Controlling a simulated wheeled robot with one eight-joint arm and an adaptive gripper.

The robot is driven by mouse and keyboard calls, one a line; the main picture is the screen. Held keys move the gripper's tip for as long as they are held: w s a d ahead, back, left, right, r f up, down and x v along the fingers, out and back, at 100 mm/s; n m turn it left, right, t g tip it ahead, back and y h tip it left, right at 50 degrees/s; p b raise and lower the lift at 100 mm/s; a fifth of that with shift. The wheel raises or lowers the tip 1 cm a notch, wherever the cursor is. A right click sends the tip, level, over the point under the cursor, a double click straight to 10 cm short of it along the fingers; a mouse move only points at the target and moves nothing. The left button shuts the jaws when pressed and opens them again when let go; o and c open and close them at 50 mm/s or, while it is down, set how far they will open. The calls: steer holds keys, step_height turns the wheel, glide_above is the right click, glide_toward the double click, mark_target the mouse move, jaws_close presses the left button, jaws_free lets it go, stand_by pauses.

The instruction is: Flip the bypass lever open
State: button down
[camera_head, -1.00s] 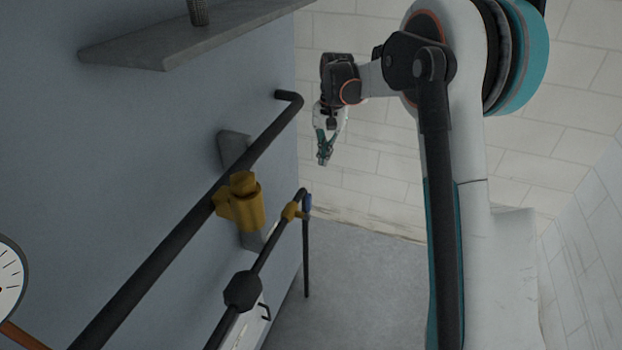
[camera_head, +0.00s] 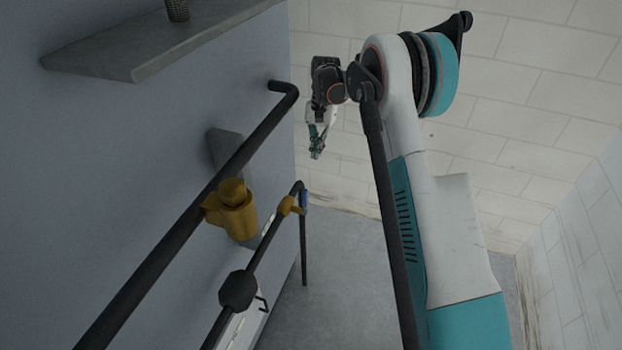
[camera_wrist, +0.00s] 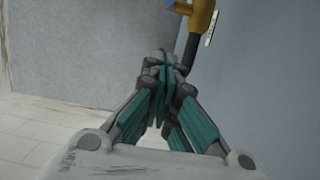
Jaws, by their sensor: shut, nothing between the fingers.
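A small yellow valve (camera_head: 287,205) sits on the lower black pipe, near the top of its bend. In the wrist view my gripper's fingertips (camera_wrist: 164,62) are closed together. The yellow valve (camera_wrist: 203,14) shows there at the top edge, partly cut off, beyond the fingers.
A larger yellow fitting (camera_head: 232,210) sits on the upper black pipe (camera_head: 165,255), left of the small valve. A grey shelf (camera_head: 160,40) juts from the blue-grey wall above. The floor (camera_head: 345,270) right of the pipes is clear.

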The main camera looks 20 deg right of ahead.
mark_target(304, 202)
steer(key=s+a+f+b, duration=0.2)
steer(key=s+f, duration=0.3)
steer(key=f, duration=0.4)
steer(key=shift+a+f, duration=0.3)
steer(key=shift+a, duration=0.6)
steer(key=shift+s, duration=0.15)
steer(key=shift+s+a+r+t, duration=0.15)
steer(key=shift+s+a+t, duration=0.05)
steer(key=shift+s+t, duration=0.1)
